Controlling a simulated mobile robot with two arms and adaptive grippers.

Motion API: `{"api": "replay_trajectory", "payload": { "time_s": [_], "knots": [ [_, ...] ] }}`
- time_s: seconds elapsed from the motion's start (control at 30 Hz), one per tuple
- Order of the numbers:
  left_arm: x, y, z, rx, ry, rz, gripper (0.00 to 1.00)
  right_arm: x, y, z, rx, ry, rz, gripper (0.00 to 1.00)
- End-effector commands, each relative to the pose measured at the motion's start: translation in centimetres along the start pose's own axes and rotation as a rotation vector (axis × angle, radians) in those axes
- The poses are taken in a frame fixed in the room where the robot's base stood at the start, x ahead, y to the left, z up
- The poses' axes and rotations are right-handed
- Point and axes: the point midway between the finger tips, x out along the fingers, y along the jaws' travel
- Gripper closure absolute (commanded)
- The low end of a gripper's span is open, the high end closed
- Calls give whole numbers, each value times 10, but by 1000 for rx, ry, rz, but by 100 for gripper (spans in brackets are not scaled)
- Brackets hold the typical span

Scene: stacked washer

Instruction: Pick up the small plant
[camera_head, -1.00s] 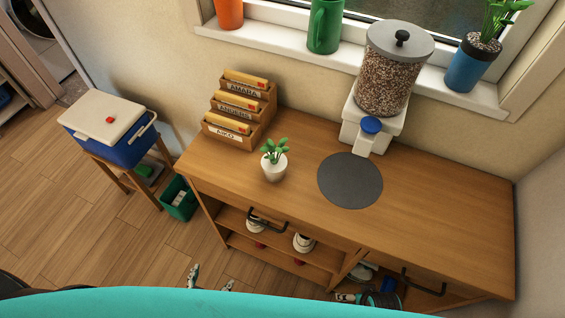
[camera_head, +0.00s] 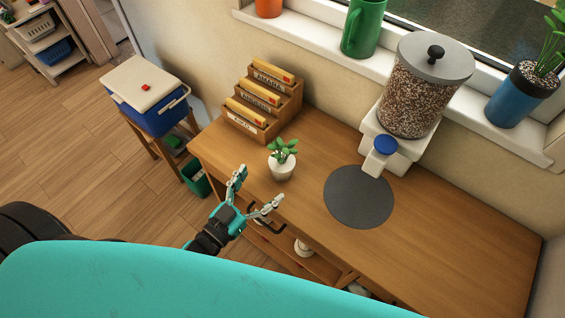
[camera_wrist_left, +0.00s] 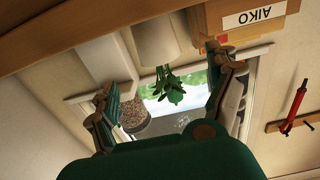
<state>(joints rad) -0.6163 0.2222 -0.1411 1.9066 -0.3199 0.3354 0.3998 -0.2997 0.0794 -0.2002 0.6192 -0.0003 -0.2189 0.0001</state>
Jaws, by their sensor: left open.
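The small plant (camera_head: 283,160) has green leaves and a white pot, and stands upright on the wooden table (camera_head: 440,255) near its front edge, left of the dark round mat. My left gripper (camera_head: 258,190) is open and empty in front of the pot, its fingers pointing towards it, apart from it in the head view. In the left wrist view, which appears upside down, the plant (camera_wrist_left: 160,55) shows beyond and between the spread fingers (camera_wrist_left: 165,95). My right gripper is not in view.
A letter rack (camera_head: 262,105) stands behind the plant to the left. A dispenser with a clear jar (camera_head: 415,90) stands at the back right, with the dark mat (camera_head: 359,197) before it. A cooler (camera_head: 147,95) sits on a stand at left. The table's right part is clear.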

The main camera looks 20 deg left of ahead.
Motion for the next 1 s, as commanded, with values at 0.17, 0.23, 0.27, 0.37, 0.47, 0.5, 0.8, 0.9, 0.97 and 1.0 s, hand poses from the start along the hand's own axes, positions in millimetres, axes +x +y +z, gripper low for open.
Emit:
{"api": "replay_trajectory", "payload": {
  "time_s": [0.17,0.23,0.27,0.37,0.47,0.5,0.8,0.9,0.97,1.0],
  "knots": [
    [30,0,-1,-1,1,-1,11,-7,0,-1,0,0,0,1],
    [35,0,0,-1,0,0,11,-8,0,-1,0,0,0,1],
    [36,0,0,-1,0,0,11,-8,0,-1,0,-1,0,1],
    [42,0,0,-1,0,0,11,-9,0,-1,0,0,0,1],
    [55,0,-1,0,1,-1,11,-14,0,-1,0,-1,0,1],
    [62,0,0,-1,1,-1,11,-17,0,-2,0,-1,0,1],
    [90,0,4,-1,-1,-1,11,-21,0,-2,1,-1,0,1],
    [90,0,4,-1,-2,-1,11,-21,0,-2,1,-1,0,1],
    [90,0,4,-1,-2,-1,11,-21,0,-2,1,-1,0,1],
    [90,0,4,-1,-2,-1,13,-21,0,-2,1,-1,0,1]
  ]
}}
